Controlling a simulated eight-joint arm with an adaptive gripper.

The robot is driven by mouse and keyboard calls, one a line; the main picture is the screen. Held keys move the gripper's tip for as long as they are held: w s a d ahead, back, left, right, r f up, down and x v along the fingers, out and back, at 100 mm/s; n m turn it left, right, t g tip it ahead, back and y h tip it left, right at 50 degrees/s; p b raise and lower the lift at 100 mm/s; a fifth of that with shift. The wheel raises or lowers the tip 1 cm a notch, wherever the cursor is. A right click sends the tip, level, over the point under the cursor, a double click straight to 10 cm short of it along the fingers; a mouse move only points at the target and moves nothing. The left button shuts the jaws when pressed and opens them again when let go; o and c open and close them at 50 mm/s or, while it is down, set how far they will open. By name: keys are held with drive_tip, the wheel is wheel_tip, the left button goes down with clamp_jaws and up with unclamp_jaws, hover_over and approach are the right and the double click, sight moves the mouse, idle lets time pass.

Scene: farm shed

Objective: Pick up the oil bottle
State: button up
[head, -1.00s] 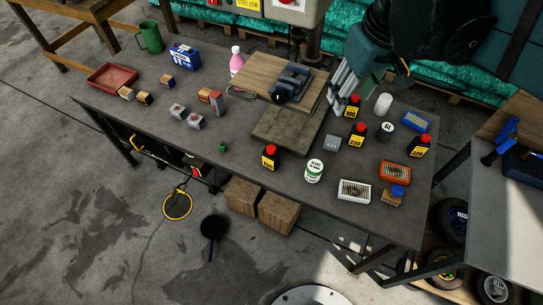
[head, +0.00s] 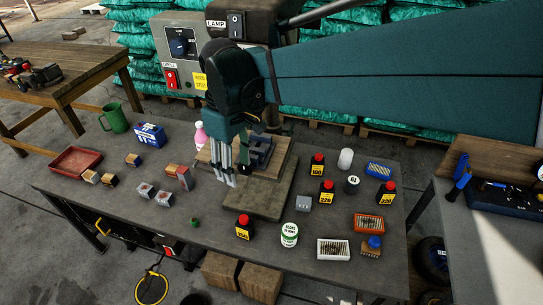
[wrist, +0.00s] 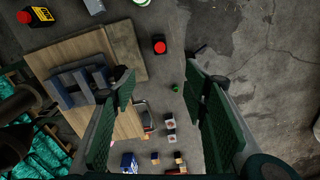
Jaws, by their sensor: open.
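Several black bottles with red caps and yellow number labels stand upright on the dark bench; which one is the oil bottle I cannot tell. The front one (head: 244,229) reads about 150, and its red cap shows from above in the wrist view (wrist: 159,46). Others, labelled 220 (head: 327,193), 100 (head: 317,166) and a far-right one (head: 387,194), stand further right. A pink bottle (head: 200,134) stands behind my gripper. My gripper (head: 223,176) is open and empty, above the bench left of the front bottle. Its spread fingers show in the wrist view (wrist: 158,80).
A drill-press base (head: 262,201) with a wooden board and vise (head: 258,150) is close to my gripper. A green-white can (head: 289,235) stands right of the front bottle. Small blocks and a red tray (head: 76,161) are at left. The front-left bench top is fairly clear.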

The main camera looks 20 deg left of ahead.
sight(243, 218)
wheel_tip(243, 218, down, 26)
drive_tip(key=shift+r, duration=0.15)
idle(0.5)
drive_tip(key=shift+d+f+b, duration=0.1)
drive_tip(key=shift+f+b, duration=0.2)
drive_tip(key=shift+f, duration=1)
drive_tip(key=shift+f+b, duration=0.85)
drive_tip(key=shift+f, duration=1.75)
drive_tip(key=c, duration=1.1)
